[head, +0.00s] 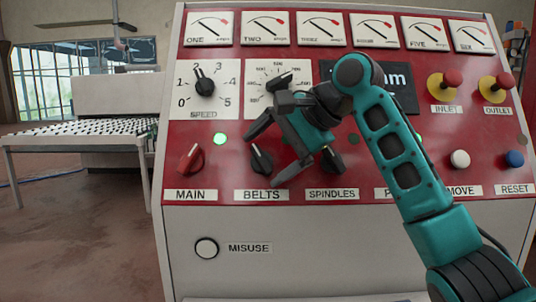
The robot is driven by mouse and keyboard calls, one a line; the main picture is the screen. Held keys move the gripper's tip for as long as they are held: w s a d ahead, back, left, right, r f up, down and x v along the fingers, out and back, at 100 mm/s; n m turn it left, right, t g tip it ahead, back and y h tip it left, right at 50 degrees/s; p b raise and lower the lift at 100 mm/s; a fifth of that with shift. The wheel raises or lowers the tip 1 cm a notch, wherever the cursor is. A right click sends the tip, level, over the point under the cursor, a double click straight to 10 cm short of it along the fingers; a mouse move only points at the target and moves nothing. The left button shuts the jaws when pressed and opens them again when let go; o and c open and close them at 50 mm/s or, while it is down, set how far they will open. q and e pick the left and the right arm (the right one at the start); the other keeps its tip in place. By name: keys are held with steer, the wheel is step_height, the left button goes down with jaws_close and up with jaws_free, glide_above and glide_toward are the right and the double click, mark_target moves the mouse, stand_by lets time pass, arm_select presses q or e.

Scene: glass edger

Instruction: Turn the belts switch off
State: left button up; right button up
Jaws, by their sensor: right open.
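The belts switch (261,157) is a black rotary knob above the BELTS label on the red panel. Its pointer tilts to the upper left. My right gripper (262,156) is open, with one finger above and to the left of the knob and the other below and to the right. The fingers appear to lie around or just in front of the knob; contact cannot be told. A green lamp (220,139) is lit to the upper left of the switch. My left gripper is not in view.
The red main switch (190,159) is to the left, and the black spindles switch (332,161) is close on the right, partly behind my gripper. The speed knob (205,83) is above. Red buttons (452,79) stand out at the right. A roller table (75,128) is at the far left.

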steer(key=v, duration=1.2)
steer(key=shift+r, duration=0.15)
steer(key=shift+s+d, duration=0.1)
steer(key=shift+s, duration=0.1)
